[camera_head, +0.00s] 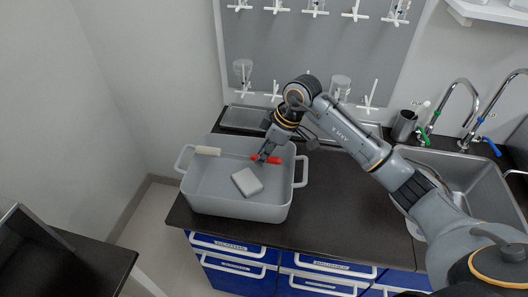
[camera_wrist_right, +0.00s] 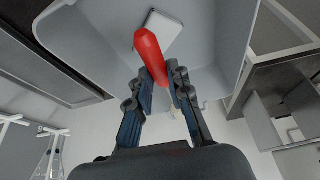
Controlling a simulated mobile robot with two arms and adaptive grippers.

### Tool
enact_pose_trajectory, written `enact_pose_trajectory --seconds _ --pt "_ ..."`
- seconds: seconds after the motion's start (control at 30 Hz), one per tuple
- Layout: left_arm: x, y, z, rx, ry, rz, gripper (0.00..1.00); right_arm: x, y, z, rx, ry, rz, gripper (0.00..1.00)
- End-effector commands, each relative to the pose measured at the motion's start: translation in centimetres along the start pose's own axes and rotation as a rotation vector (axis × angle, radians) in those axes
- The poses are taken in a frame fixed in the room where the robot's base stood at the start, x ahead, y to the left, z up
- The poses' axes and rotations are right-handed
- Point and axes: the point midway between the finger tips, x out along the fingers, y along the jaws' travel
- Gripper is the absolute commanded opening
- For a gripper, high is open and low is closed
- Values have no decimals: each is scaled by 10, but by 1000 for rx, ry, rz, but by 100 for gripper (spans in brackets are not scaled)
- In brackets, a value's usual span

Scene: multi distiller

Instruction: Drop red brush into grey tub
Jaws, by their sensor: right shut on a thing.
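The grey tub (camera_head: 214,206) stands on the dark counter, left of the sink. My right gripper (camera_head: 265,157) is over the tub's right half, shut on the red brush (camera_head: 274,160). In the right wrist view the brush's red handle (camera_wrist_right: 149,52) sticks out from between the two fingers (camera_wrist_right: 163,88). The tub's grey inside (camera_wrist_right: 200,55) shows behind it. The brush's other end is not clearly seen. Whether the brush touches the tub's floor cannot be told. My left gripper is not in view.
A sink (camera_head: 465,170) with taps is at the right. A grey pegboard (camera_head: 300,50) with glassware stands behind. The counter right of the tub is clear.

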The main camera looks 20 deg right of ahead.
Motion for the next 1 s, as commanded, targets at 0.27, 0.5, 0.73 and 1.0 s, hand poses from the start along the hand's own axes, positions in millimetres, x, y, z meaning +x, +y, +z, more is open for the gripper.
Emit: enact_pose_trajectory --seconds 0.27,0.5,0.73,1.0 --pt "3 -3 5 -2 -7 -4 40 2 0 1 0 1 0 0" --pt "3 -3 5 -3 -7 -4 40 2 0 1 0 1 0 45" --pt "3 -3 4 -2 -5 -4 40 2 0 1 0 0 1 45" --pt "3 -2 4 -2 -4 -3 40 -34 1 1 -1 1 5 45"
